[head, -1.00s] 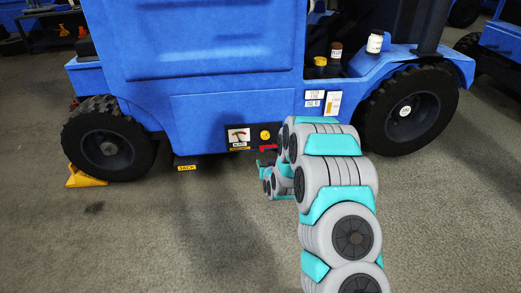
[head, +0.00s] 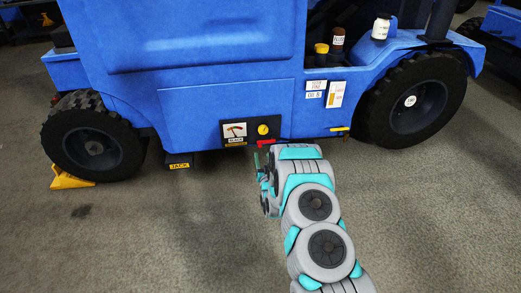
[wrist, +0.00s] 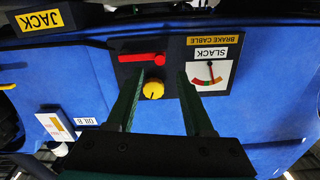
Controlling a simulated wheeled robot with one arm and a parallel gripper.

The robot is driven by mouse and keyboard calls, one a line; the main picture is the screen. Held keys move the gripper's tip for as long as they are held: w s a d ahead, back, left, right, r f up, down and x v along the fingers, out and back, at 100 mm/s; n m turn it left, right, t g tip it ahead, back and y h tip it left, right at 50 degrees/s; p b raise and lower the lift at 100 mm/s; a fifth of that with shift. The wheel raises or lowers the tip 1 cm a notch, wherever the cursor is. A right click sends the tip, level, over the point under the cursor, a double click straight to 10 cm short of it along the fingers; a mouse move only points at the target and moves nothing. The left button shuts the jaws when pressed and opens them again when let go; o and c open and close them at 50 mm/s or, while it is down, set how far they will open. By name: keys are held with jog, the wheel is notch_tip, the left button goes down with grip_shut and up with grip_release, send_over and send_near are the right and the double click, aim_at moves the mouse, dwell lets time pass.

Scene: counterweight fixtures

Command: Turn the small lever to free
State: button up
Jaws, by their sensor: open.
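A red lever (head: 266,142) sticks out low on the blue vehicle's side. It also shows in the wrist view (wrist: 142,58), lying level on a black plate beside a round yellow knob (wrist: 153,90). I see no contact. In the head view my arm partly hides the gripper just below the red lever.
A gauge (head: 234,133) with a red needle sits left of the knob; the wrist view shows it labelled SLACK, BRAKE CABLE. A yellow JACK label (head: 179,165) is low to the left. Large black tyres flank the panel, with a yellow chock (head: 70,178) at the left. Floor in front is clear.

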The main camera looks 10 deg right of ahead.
aim_at(260, 146)
jog(key=shift+w, duration=2.9)
grip_shut()
